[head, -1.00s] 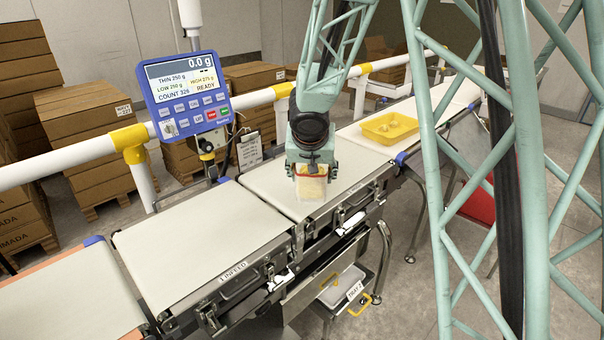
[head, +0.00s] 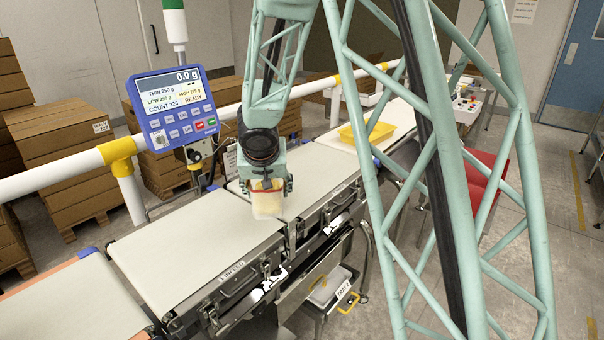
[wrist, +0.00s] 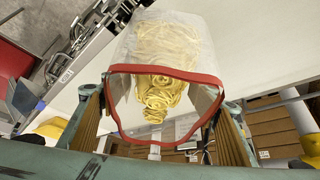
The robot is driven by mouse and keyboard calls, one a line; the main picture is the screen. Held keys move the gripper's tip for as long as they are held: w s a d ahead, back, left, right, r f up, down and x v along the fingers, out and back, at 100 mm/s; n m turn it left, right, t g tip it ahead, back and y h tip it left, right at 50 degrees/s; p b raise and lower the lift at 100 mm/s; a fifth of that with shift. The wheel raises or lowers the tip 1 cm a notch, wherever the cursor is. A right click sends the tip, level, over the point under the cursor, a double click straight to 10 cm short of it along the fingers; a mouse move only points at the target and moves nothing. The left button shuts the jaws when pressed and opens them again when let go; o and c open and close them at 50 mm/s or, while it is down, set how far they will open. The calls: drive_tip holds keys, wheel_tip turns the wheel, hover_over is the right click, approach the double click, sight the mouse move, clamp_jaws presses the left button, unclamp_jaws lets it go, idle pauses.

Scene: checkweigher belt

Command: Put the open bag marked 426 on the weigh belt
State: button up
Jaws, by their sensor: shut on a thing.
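My gripper (head: 266,184) is shut on an open bag (head: 267,204), pale and translucent with a red rim. In the wrist view the bag (wrist: 165,45) hangs between my fingers, its red-edged mouth facing the camera and yellow curled pieces inside. No number is readable on it. In the head view the bag is over the seam between the infeed belt (head: 185,250) and the pale belt beyond it (head: 315,172), probably the weigh belt. Whether its base touches a belt cannot be told.
The blue display (head: 178,110) reads 0.0 g and READY. A yellow tray (head: 367,132) sits farther along the line. A white guard rail (head: 60,180) runs behind the belts. A grey bin (head: 325,290) is below. Stacked cartons (head: 55,115) stand behind.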

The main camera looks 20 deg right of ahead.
drive_tip(key=w+d+m+g+h+p, duration=0.1)
drive_tip(key=w+d+m+p, duration=0.1)
drive_tip(key=d, duration=0.8)
drive_tip(key=w+d+m+g+h+p, duration=0.1)
drive_tip(key=d+m+p, duration=0.3)
drive_tip(key=d, duration=0.6)
drive_tip(key=w+d+m+g+h+p, duration=0.1)
drive_tip(key=w+d+m+p, duration=0.2)
drive_tip(key=d, duration=0.7)
drive_tip(key=shift+w+d+f+h, duration=0.1)
drive_tip(key=shift+d+f+h, duration=0.25)
drive_tip(key=shift+f+h, duration=0.05)
drive_tip(key=shift+w, duration=0.15)
drive_tip(key=w+p, duration=0.1)
drive_tip(key=w, duration=0.4)
drive_tip(key=w+f, duration=0.1)
drive_tip(key=w, duration=0.4)
drive_tip(key=w+a+p, duration=0.1)
drive_tip(key=w, duration=0.4)
drive_tip(key=shift+w+f+p, duration=0.25)
drive_tip(key=shift+w+p, duration=0.05)
drive_tip(key=shift+w, duration=0.05)
drive_tip(key=shift+f, duration=1.75)
